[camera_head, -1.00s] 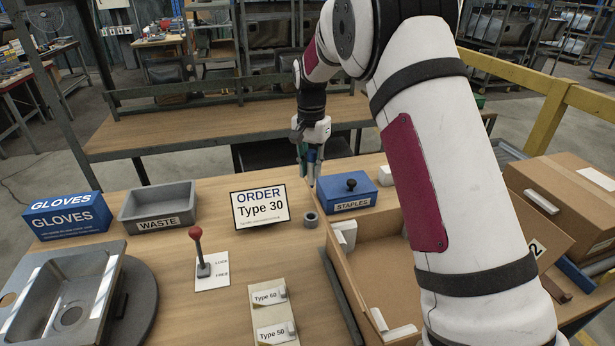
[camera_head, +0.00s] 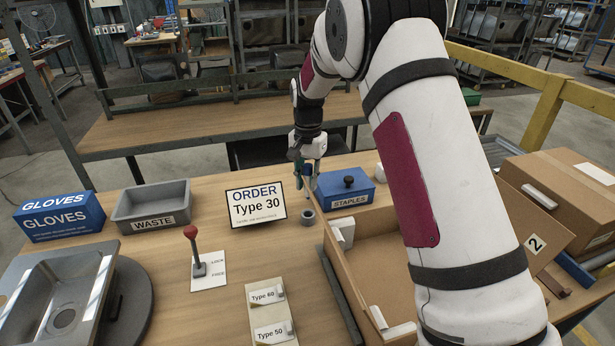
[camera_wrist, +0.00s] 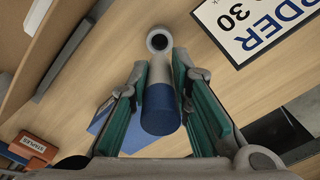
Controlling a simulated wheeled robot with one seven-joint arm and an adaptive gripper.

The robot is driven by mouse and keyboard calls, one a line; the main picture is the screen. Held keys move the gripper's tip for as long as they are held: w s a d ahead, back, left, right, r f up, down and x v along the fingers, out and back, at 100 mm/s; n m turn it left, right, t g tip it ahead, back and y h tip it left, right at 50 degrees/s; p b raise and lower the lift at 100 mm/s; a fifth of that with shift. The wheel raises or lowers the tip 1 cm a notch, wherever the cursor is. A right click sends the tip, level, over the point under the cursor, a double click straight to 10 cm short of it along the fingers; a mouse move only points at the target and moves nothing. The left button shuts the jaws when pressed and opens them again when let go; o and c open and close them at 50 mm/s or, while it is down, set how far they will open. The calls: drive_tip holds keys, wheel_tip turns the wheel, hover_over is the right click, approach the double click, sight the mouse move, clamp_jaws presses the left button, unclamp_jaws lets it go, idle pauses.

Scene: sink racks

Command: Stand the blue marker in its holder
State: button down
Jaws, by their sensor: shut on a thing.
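The blue marker (camera_wrist: 160,112) is in my gripper (camera_wrist: 160,115), between the two teal-lined fingers. Its blue end faces the wrist camera and its pale body points away toward the table. In the head view my gripper (camera_head: 307,172) is just above the holder. The marker's lower end looks close to it; I cannot tell whether they touch.
An open carton (camera_head: 385,270) lies nearer on the right. A grey waste bin (camera_head: 152,205) and a red-knobbed lever (camera_head: 194,250) stand to the left.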

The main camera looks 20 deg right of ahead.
sight(308, 166)
drive_tip(key=shift+f+b, duration=0.7)
drive_tip(key=shift+f, duration=1.5)
drive_tip(key=shift+f+b, duration=0.95)
drive_tip(key=shift+f, duration=1.1)
drive_tip(key=c, duration=1.4)
unclamp_jaws()
wheel_tip(308, 166, up, 11)
drive_tip(key=shift+r, duration=0.5)
